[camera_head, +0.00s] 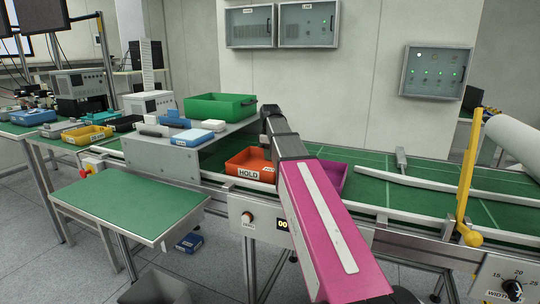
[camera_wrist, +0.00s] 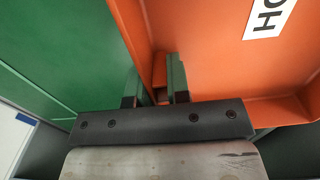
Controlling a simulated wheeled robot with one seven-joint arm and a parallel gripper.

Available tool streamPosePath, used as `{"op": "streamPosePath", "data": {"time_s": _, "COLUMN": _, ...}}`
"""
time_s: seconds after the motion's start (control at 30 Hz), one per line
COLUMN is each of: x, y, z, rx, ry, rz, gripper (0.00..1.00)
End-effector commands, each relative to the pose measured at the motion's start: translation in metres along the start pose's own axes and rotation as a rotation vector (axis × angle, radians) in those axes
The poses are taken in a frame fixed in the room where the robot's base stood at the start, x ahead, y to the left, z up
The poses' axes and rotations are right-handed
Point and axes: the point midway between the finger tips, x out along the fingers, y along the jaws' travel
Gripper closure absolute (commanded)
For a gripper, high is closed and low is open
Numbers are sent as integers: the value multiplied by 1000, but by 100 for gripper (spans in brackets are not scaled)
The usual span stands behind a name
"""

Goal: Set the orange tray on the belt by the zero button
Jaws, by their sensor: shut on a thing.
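The orange tray (camera_head: 246,168), with a white HOLD label, is at the green belt (camera_head: 375,190), behind the zero button (camera_head: 247,217) on the front rail. I cannot tell whether it rests on the belt or hangs just above it. My gripper (camera_wrist: 155,84) is shut on one wall of the tray, one finger on each side. In the wrist view the tray's inside (camera_wrist: 215,65) fills the right, with part of the label. In the head view my arm hides the fingertips and the tray's right end.
A purple tray (camera_head: 332,178) is right of the orange one, partly behind my arm. A grey raised shelf (camera_head: 165,157) with a green bin (camera_head: 220,107) stands left. A white guide rail (camera_head: 440,187) and yellow post (camera_head: 467,190) are right. Belt between purple tray and rail looks clear.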

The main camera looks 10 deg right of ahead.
Motion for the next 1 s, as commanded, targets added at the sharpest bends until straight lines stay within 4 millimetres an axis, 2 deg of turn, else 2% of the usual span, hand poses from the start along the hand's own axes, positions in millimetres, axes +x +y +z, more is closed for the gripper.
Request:
{"op": "streamPosePath", "data": {"time_s": 0.7, "x": 10, "y": 0, "z": 0, "rx": 0, "ry": 0, "rz": 0, "gripper": 100}}
{"op": "streamPosePath", "data": {"time_s": 0.73, "x": 10, "y": 0, "z": 0, "rx": 0, "ry": 0, "rz": 0, "gripper": 80}}
{"op": "streamPosePath", "data": {"time_s": 0.8, "x": 10, "y": 0, "z": 0, "rx": 0, "ry": 0, "rz": 0, "gripper": 57}}
{"op": "streamPosePath", "data": {"time_s": 0.83, "x": 10, "y": 0, "z": 0, "rx": 0, "ry": 0, "rz": 0, "gripper": 53}}
{"op": "streamPosePath", "data": {"time_s": 1.0, "x": 10, "y": 0, "z": 0, "rx": 0, "ry": 0, "rz": 0, "gripper": 53}}
